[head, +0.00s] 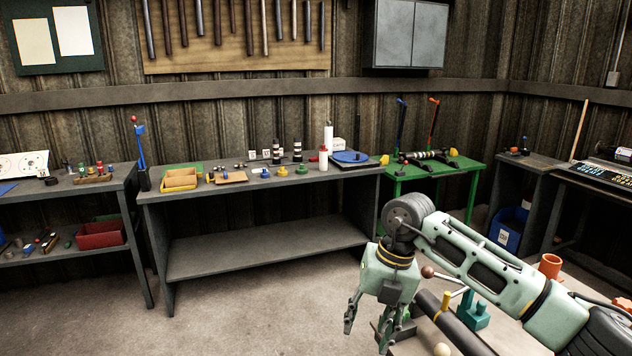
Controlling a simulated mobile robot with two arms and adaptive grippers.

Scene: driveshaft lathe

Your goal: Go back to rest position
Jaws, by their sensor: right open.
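My right gripper (368,330) is in the lower right of the head view, at the end of my pale green arm. It points downward with its fingers apart, and I see nothing between them. It hangs in front of and beside a surface (415,345) at the bottom right, which is partly hidden by the arm. My left gripper is not in the head view.
A dark bar (447,325), a teal block (474,315) and an orange cup (550,266) are close to my right arm. A long grey bench (250,188) and a green table (432,175) stand farther back. The floor (260,300) ahead is clear.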

